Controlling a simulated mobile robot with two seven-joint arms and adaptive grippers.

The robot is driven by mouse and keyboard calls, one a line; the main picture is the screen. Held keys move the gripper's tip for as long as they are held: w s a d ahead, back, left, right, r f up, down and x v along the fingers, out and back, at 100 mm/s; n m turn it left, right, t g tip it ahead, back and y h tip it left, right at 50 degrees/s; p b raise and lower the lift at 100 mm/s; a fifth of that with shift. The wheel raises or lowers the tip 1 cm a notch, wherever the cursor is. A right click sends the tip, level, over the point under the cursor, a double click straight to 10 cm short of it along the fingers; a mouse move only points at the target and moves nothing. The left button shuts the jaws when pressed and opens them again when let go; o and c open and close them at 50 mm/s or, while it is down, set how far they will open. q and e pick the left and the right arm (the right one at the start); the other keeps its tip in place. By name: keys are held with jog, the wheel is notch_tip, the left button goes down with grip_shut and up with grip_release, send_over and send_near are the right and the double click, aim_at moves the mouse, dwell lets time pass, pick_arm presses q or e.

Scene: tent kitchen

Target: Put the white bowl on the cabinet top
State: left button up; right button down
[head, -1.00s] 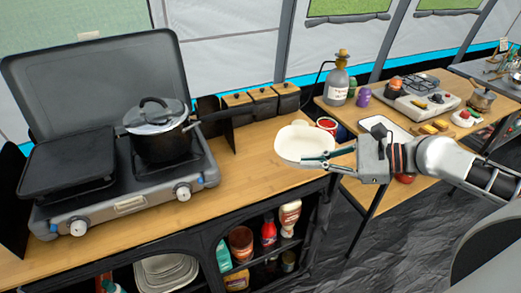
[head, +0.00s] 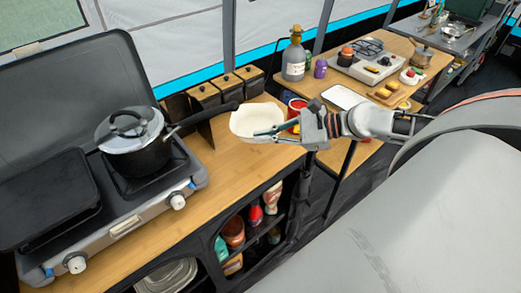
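The white bowl (head: 257,120) is at the right end of the wooden cabinet top (head: 222,168) in the head view. My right gripper (head: 278,134) reaches in from the right, with its fingers at the bowl's near right rim. The fingers look closed on that rim, and the bowl looks roughly level. I cannot tell whether the bowl's underside touches the wood or hangs just above it. My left gripper is not in view.
A camping stove (head: 130,215) with a lidded black pot (head: 135,145) fills the cabinet's left side. The pot's handle points toward the bowl. Dark wood-topped boxes (head: 205,95) line the back edge. A second table (head: 318,88) with food and a burner stands behind right.

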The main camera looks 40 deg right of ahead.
notch_tip(320, 180, down, 6)
jog(key=shift+a+r+b, duration=0.1)
jog(key=shift+r+b, duration=0.15)
jog(key=shift+b, duration=0.15)
jog(key=shift+f, duration=0.1)
jog(key=c, duration=2.3)
grip_release()
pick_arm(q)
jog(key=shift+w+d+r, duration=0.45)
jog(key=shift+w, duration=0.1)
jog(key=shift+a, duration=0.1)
